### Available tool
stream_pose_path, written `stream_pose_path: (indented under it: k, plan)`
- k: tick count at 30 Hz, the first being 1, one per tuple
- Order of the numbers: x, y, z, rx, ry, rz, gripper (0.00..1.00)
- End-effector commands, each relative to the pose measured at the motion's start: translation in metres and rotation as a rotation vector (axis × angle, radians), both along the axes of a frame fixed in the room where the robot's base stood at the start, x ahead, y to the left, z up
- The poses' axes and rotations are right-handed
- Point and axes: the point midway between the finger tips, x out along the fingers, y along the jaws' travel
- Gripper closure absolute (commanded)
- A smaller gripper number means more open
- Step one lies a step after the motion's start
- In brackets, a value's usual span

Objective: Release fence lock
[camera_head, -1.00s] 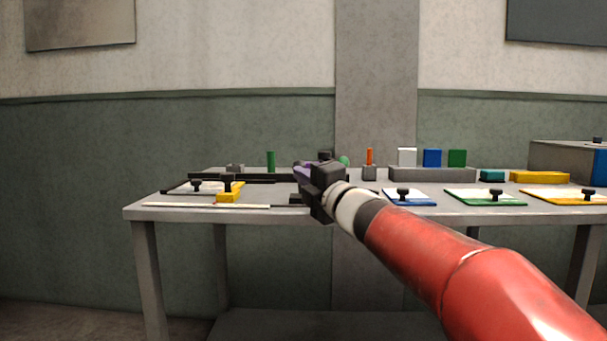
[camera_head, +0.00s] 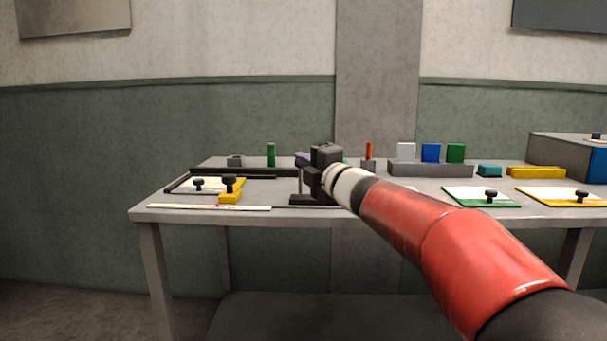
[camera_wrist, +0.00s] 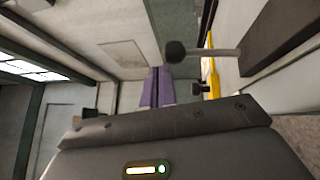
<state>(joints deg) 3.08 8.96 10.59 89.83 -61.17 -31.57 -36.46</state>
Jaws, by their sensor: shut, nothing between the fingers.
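My gripper (camera_head: 302,157) is shut and empty, held above the left half of the bench. Its purple fingers lie together in the wrist view (camera_wrist: 157,82). A grey rod lever with a black knob (camera_wrist: 176,51) shows just beyond and to the right of the fingertips, apart from them in the picture. The rod runs right to a dark block (camera_wrist: 283,38). I take this lever for the fence lock, but no label shows. In the head view a dark fixture (camera_head: 308,200) stands below my gripper, partly hidden by it.
A green peg (camera_head: 271,155) stands behind. Coloured blocks (camera_head: 431,153) stand on a grey rack. My arm covers the front middle.

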Motion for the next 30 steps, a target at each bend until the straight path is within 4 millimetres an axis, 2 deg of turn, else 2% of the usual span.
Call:
stream_pose_path:
  k: [13, 30]
  plan:
    - [0.034, -0.001, 0.009, 0.001, 0.001, -0.001, 1.00]
    - [0.037, -0.002, 0.008, 0.000, 0.000, -0.001, 1.00]
